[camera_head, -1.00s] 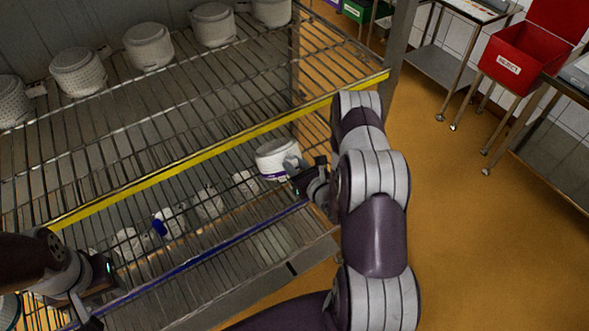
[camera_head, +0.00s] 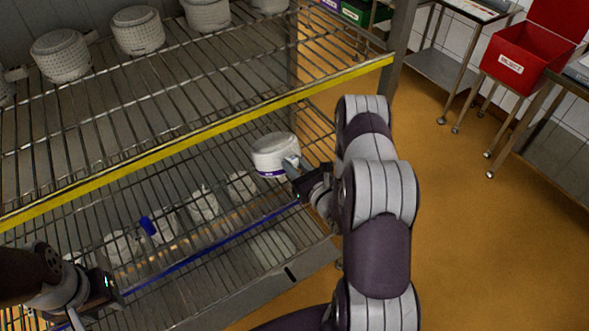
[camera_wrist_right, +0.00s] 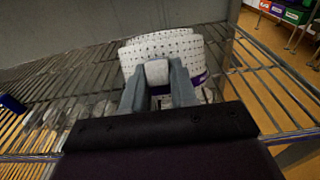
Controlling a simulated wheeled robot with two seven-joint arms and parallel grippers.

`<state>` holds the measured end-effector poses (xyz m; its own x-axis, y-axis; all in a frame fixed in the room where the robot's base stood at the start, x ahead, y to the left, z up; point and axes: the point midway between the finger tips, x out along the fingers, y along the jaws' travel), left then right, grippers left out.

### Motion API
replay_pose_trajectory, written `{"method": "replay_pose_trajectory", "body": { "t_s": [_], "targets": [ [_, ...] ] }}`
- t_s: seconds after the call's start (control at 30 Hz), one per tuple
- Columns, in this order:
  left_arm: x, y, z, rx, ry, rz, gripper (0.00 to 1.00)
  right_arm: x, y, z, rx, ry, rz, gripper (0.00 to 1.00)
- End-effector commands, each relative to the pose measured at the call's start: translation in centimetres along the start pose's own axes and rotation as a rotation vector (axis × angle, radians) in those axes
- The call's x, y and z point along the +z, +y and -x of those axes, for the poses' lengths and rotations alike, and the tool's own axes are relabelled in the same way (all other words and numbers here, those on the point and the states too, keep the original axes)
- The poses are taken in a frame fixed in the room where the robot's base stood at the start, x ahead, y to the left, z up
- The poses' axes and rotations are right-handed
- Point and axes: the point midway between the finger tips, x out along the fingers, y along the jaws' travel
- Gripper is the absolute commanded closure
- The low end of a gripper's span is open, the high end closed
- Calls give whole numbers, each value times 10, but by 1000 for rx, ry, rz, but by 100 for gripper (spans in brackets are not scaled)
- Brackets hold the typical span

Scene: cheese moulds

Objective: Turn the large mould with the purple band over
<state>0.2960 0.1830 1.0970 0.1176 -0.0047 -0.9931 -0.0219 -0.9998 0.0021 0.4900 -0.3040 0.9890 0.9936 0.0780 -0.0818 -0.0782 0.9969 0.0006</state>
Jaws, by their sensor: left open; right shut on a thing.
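The large white mould with the purple band (camera_head: 274,152) is at the right end of the lower shelf in the head view, band towards its lower edge. My right gripper (camera_head: 293,168) is shut on its near side. In the right wrist view the dotted white mould (camera_wrist_right: 190,48) is between and beyond the two grey fingers (camera_wrist_right: 158,84), with a bit of purple at its right. Whether it touches the shelf I cannot tell. My left gripper (camera_head: 92,312) is open and empty at the lower left, partly cut off by the picture edge.
The wire shelf with the yellow edge (camera_head: 190,150) runs above the lower shelf with the blue edge (camera_head: 215,243). Several white moulds (camera_head: 137,30) stand on the upper shelf. Small white moulds (camera_head: 204,204) and a blue item (camera_head: 147,226) lie low left. A red bin (camera_head: 515,58) stands right.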

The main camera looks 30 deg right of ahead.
Motion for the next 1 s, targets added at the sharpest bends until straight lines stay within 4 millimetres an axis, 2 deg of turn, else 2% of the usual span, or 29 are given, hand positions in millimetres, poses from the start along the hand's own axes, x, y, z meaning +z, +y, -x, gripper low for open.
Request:
{"method": "replay_pose_trajectory", "body": {
  "t_s": [0.03,1.0],
  "targets": [
    [1,0,-9,0,0,0,57,-6,0,0,0,-10,0,100],
    [10,0,-87,0,0,0,57,-45,0,1,0,-262,1,100]
  ]
}}
